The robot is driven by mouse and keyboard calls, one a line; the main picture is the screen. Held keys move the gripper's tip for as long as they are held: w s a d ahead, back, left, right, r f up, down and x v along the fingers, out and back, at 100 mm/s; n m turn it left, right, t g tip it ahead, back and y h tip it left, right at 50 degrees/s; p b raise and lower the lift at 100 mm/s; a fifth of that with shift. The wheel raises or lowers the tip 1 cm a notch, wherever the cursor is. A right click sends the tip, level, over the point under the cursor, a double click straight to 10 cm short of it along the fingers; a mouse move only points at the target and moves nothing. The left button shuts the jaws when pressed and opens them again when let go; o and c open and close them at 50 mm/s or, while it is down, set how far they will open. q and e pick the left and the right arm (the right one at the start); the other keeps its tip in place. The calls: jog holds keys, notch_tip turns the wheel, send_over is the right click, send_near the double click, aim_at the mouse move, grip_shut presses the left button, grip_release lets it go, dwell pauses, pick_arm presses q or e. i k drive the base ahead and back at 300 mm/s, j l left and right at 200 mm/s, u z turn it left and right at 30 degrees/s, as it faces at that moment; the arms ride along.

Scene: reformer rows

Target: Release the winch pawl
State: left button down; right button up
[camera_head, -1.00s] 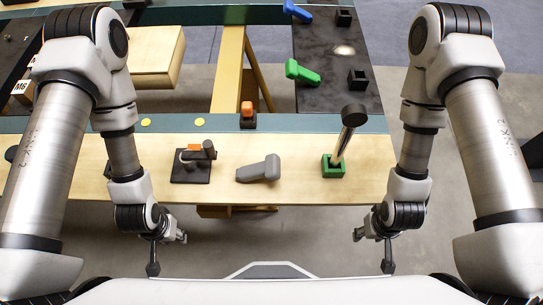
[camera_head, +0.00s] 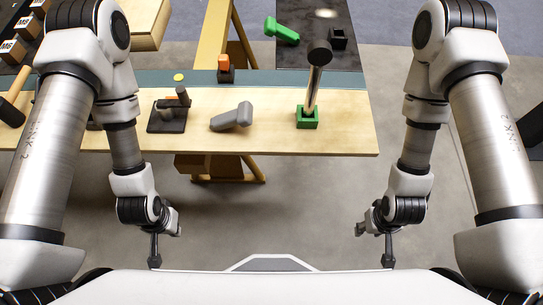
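A small winch-like mechanism (camera_head: 168,114) stands on a black square base on the wooden table. It has a grey drum, a dark upright handle and an orange tab, which looks like the pawl (camera_head: 172,97). The tab's exact setting is too small to tell. My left gripper (camera_head: 165,243) hangs in front of the table, below the mechanism in the picture, open and empty. My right gripper (camera_head: 374,243) hangs to the right in front of the table, also open and empty. Neither touches anything.
A grey handle (camera_head: 232,117) lies right of the mechanism. An orange-topped block (camera_head: 225,68) and a green handle (camera_head: 281,31) are behind. Open floor (camera_head: 290,215) lies between me and the table.

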aim_at(242, 117)
jog(key=k+l, duration=0.95)
jog(key=k, duration=0.2)
